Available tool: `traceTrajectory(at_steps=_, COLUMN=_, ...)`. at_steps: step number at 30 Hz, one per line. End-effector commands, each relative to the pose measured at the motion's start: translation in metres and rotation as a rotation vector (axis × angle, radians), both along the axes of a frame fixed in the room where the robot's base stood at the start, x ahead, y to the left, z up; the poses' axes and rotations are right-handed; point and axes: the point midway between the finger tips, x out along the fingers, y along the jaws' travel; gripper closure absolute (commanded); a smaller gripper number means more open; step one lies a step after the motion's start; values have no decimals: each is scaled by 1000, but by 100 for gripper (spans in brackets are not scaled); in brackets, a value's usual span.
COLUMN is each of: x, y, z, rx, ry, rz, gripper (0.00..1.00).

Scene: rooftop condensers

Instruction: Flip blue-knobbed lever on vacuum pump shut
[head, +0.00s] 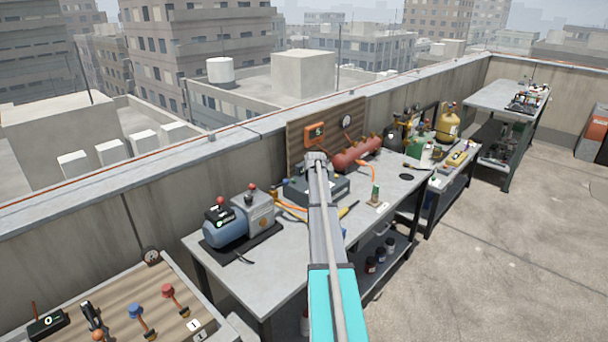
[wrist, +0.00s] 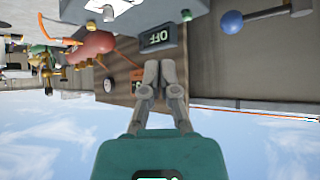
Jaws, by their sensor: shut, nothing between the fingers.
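My gripper (head: 317,160) reaches over the middle workbench, just above a dark grey box (head: 300,194) that I take to be the vacuum pump. In the upside-down wrist view, my gripper (wrist: 160,68) has its two grey fingers together and empty. A lever with a blue ball knob (wrist: 232,22) shows at the upper right there, its rod running sideways to a grey fitting. The fingers are apart from the knob. A dark display reading OFF (wrist: 158,38) is beside the fingertips. In the head view I cannot make out this lever; my arm covers part of the box.
A blue motor unit (head: 225,232) with a red knob stands left on the bench (head: 200,244). A red tank (head: 357,154) and wooden backboard (head: 297,146) are behind. A lower-left tray (head: 188,292) holds other levers, one with a blue knob (head: 135,311).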

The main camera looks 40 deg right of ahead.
Motion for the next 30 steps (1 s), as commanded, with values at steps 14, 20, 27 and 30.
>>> traceTrajectory(at_steps=14, x=-14, y=-3, z=15, rx=1, ry=-1, rz=1, gripper=100)
traceTrajectory(at_steps=20, x=-13, y=-3, z=14, rx=1, ry=0, rz=2, gripper=100)
traceTrajectory(at_steps=27, x=-13, y=-2, z=15, rx=1, ry=0, rz=2, gripper=100)
traceTrajectory(at_steps=30, x=-13, y=-1, z=14, rx=1, ry=0, rz=4, gripper=100)
